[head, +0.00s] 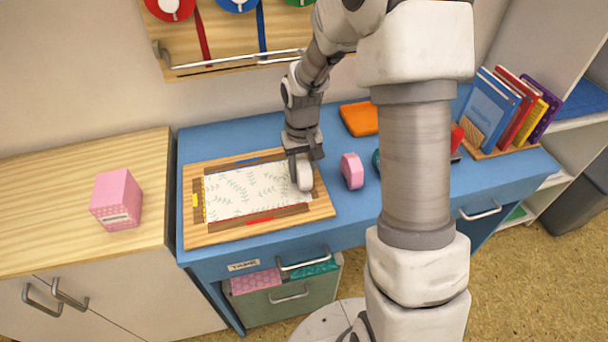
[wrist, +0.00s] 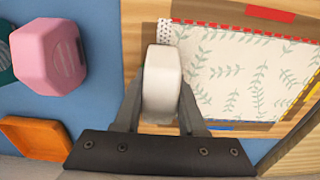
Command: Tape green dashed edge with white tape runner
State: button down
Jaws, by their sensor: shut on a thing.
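My gripper (head: 302,158) is shut on a white tape runner (head: 303,175); the wrist view shows the runner (wrist: 162,78) between the two fingers (wrist: 161,108). The runner is over the right side of a leaf-patterned paper (head: 240,190) on a wooden board (head: 205,235). I cannot tell whether it touches the paper. Red dashes (wrist: 240,28) and yellow dashes (wrist: 298,105) mark two other paper edges. No green dashes show; the runner and gripper cover much of that side. A white strip with dark dots (wrist: 172,33) shows at the corner beside the runner.
A pink tape runner (head: 351,171) stands on the blue desk (head: 330,225) right of the board, with a teal thing partly hidden beyond. An orange tray (head: 358,118) lies behind. A pink box (head: 117,199) stands on the left cabinet. Books (head: 510,105) are at right.

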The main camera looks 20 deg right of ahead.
jog(key=shift+w, duration=0.6)
jog(key=shift+w+p, duration=0.8)
jog(key=shift+w, duration=3.2)
notch_tip(320, 180, up, 7)
jog(key=p, duration=0.4)
jog(key=shift+p, duration=0.4)
